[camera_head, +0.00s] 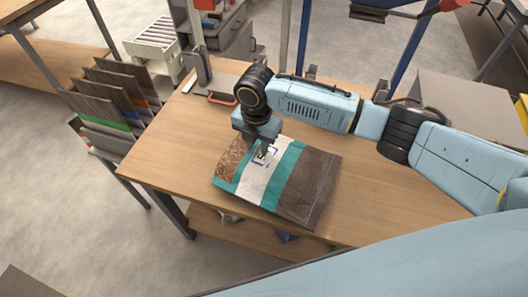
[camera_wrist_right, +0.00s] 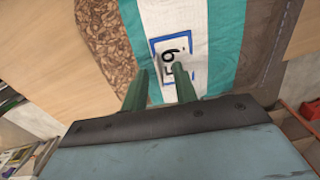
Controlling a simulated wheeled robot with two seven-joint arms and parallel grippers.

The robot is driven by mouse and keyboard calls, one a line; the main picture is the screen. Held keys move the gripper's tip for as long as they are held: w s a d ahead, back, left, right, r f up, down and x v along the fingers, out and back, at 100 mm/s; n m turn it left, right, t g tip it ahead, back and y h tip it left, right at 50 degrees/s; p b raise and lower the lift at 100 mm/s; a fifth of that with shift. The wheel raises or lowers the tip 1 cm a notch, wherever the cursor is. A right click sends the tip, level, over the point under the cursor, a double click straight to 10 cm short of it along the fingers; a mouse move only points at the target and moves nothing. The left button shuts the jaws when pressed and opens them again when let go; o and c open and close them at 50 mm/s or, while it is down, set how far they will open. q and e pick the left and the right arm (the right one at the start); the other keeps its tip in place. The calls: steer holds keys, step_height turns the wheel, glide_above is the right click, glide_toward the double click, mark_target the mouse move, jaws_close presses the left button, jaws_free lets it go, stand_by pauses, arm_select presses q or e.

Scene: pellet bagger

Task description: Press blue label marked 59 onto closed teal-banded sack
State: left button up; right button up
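The sack (camera_head: 315,185) lies flat on the wooden table, brown with teal bands on both sides of a white panel. It also shows in the right wrist view (camera_wrist_right: 225,45). The blue-bordered label marked 59 (camera_wrist_right: 172,58) is at the white panel, and in the head view (camera_head: 260,161) it is partly hidden by the gripper. My right gripper (camera_head: 265,152) points down over the panel. In the right wrist view its two fingers (camera_wrist_right: 161,85) are apart, one overlapping the label. I cannot tell whether the fingertips touch it. My left gripper is not in view.
The wooden table (camera_head: 165,160) is clear left of the sack. An orange-handled item (camera_head: 222,99) lies at its back edge. A rack of folded sacks (camera_head: 108,100) stands at the left. A grey machine (camera_head: 225,35) and a roller conveyor (camera_head: 157,40) stand behind.

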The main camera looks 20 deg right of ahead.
step_height(320, 180, up, 13)
steer(key=shift+r+p, duration=0.2)
steer(key=shift+p, duration=0.25)
stand_by(0.3)
stand_by(0.4)
